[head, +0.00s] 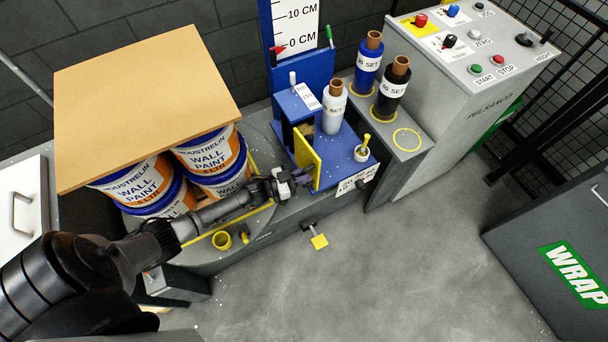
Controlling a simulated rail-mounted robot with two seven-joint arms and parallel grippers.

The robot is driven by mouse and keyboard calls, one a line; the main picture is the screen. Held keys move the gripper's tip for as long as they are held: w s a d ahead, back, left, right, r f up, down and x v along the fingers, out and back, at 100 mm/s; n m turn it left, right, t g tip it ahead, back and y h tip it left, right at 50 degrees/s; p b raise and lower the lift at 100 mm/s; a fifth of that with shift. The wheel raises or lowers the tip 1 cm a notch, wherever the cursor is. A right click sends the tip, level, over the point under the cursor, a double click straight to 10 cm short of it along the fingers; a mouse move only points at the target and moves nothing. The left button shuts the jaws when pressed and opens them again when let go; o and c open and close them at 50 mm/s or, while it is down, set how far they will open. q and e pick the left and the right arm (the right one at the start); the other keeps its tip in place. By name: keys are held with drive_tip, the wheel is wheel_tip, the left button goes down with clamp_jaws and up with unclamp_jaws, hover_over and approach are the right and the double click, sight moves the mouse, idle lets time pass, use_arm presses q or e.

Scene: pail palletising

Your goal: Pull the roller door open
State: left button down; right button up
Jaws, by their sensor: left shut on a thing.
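The roller door (307,158) is a yellow-edged panel on the front of the blue film carriage (331,155). It stands swung out at an angle, with a gap showing the dark inside and a tan part behind it. My left gripper (299,179) is at the door's lower left and is shut, apparently on the door's handle or edge. The fingers hide the exact point of contact. My right gripper does not show.
Paint pails (213,160) under a tan board (145,100) stand at the left, close to my left arm. Film rolls (392,90) stand on a grey shelf beside the control cabinet (455,75).

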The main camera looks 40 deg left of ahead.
sight(317, 165)
use_arm(q)
drive_tip(key=c, duration=1.1)
unclamp_jaws()
drive_tip(key=shift+a, duration=0.1)
drive_tip(key=shift+c, duration=0.2)
drive_tip(key=shift+r, duration=0.35)
drive_tip(key=r+p, duration=0.1)
drive_tip(key=r, duration=0.1)
drive_tip(key=r+p, duration=0.1)
drive_tip(key=r, duration=0.1)
drive_tip(key=shift+d+r+p, duration=0.1)
drive_tip(key=shift+d+p, duration=0.25)
drive_tip(key=d+r+p, duration=0.3)
drive_tip(key=d+r, duration=0.3)
drive_tip(key=d, duration=0.5)
drive_tip(key=shift+w, duration=0.2)
